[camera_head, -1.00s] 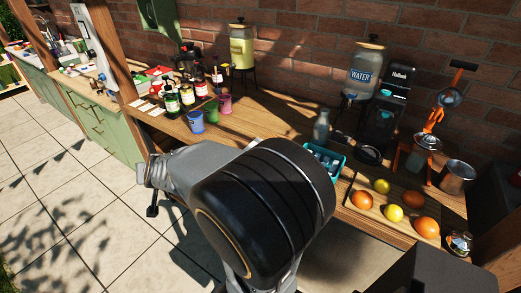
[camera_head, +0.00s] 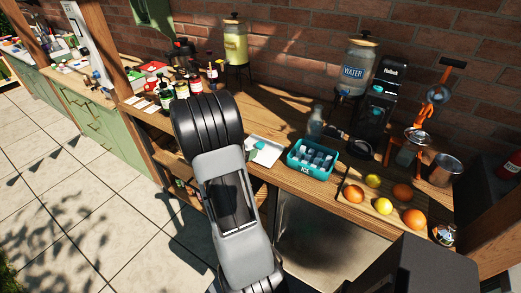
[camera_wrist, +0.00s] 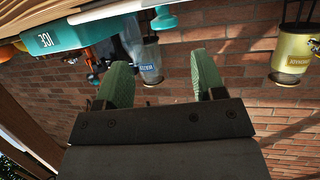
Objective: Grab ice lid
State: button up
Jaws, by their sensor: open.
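The ice lid (camera_head: 264,150) is a flat white panel with a small turquoise handle. It lies on the wooden counter just left of the turquoise ice box (camera_head: 306,172), which stands uncovered with pale ice cubes inside. In the wrist view, which is upside down, the lid (camera_wrist: 108,11) shows at the top edge with its turquoise handle (camera_wrist: 164,18), and the ice box (camera_wrist: 44,40) is at upper left. My gripper (camera_wrist: 160,82) is open and empty, its two green fingers apart and clear of the lid. My arm hides the gripper in the head view.
Oranges and lemons lie on a board (camera_head: 380,212) to the right. The water dispenser (camera_head: 357,68) is at the back. Several bottles stand left of my arm.

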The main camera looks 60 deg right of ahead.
aim_at(260, 144)
jog(key=shift+w+p+x, duration=0.2)
jog(key=shift+p+x, duration=0.05)
jog(key=shift+x, duration=1.65)
jog(key=shift+w+p+x, duration=0.15)
jog(key=shift+p+x, duration=0.1)
jog(key=shift+x, duration=1.6)
jog(key=shift+c, duration=0.4)
jog(key=c, duration=0.9)
